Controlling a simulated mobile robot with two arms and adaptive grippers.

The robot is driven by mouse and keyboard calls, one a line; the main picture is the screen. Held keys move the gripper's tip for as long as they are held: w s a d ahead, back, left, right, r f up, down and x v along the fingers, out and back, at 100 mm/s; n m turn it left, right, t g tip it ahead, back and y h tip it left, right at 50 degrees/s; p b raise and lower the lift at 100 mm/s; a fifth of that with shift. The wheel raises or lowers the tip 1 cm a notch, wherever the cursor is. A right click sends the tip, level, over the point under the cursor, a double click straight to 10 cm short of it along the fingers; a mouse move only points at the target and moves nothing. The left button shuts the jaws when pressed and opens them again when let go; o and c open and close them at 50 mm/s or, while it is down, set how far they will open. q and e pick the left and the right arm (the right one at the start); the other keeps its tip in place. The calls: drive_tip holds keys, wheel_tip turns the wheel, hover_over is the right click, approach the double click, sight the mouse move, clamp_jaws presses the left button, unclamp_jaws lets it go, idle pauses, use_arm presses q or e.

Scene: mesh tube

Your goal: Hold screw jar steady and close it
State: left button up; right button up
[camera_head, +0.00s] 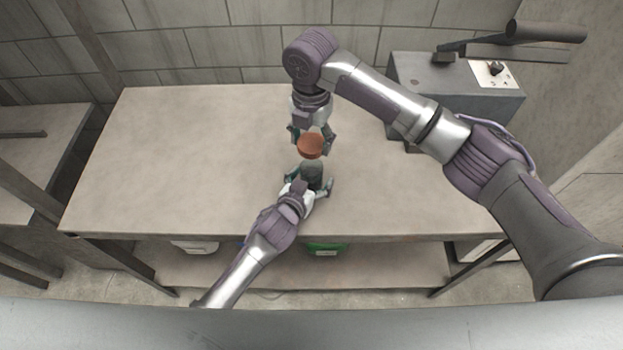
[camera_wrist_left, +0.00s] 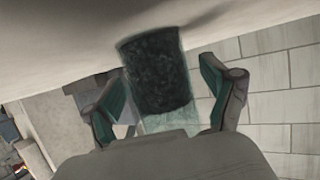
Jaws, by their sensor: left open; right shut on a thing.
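The jar (camera_head: 312,174) is a dark, greenish cylinder standing on the table. It also shows large in the left wrist view (camera_wrist_left: 157,72), where its lower end looks clear and glassy. My left gripper (camera_head: 314,184) is open, with its fingers on either side of the jar; in the left wrist view (camera_wrist_left: 163,92) gaps show between the fingers and the jar. The lid (camera_head: 311,146) is a round orange-brown disc. My right gripper (camera_head: 312,137) is shut on the lid and holds it just behind and above the jar. The jar's rim is hard to make out.
The table (camera_head: 180,160) is otherwise bare, with free room left and right of the arms. A grey machine with a lever (camera_head: 440,75) stands at the back right. A tiled wall (camera_head: 200,45) closes off the back. Bins, one green (camera_head: 326,248), sit on the lower shelf.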

use_arm(q)
clamp_jaws()
use_arm(e)
hover_over(312, 162)
drive_tip(key=s, duration=0.3)
drive_tip(key=shift+w+f, duration=0.2)
drive_tip(key=shift+f, duration=2.25)
drive_tip(key=shift+f, duration=0.9)
drive_tip(key=shift+f, duration=0.6)
